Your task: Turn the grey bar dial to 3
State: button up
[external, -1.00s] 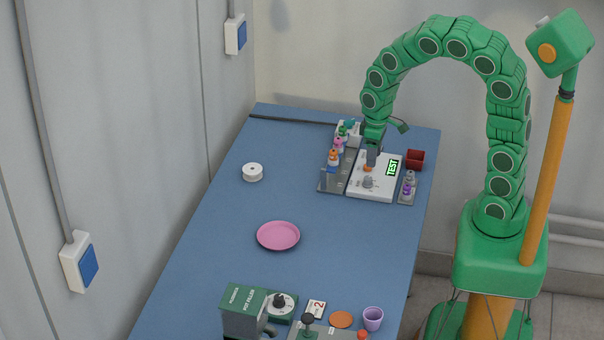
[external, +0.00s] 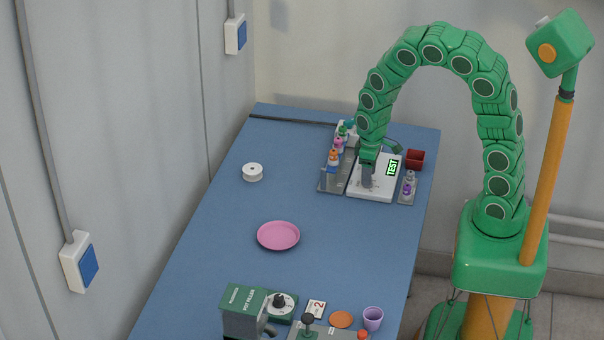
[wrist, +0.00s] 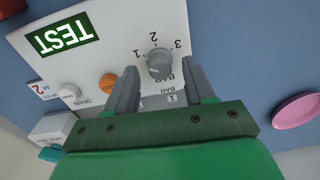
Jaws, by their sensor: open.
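The grey bar dial (wrist: 160,64) sits on the white control panel (wrist: 118,22) in the wrist view. Numbers 1, 2 and 3 are printed around it, with the word BAR beside it. I cannot tell which number its pointer faces. My gripper (wrist: 159,69) is open, with one finger on each side of the dial. I cannot tell whether either finger touches it. In the external view my gripper (external: 367,178) is low over the white panel (external: 384,188) and hides the dial.
An orange button (wrist: 107,82), a white drain knob (wrist: 68,91) and a lit TEST screen (wrist: 62,37) share the panel. Racks of small bottles (external: 333,158) stand beside it. A dark red pot (external: 415,159) is behind right. A pink plate (external: 278,236) lies on open blue table.

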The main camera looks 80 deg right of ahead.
jog(key=shift+f, duration=0.55)
grip_shut()
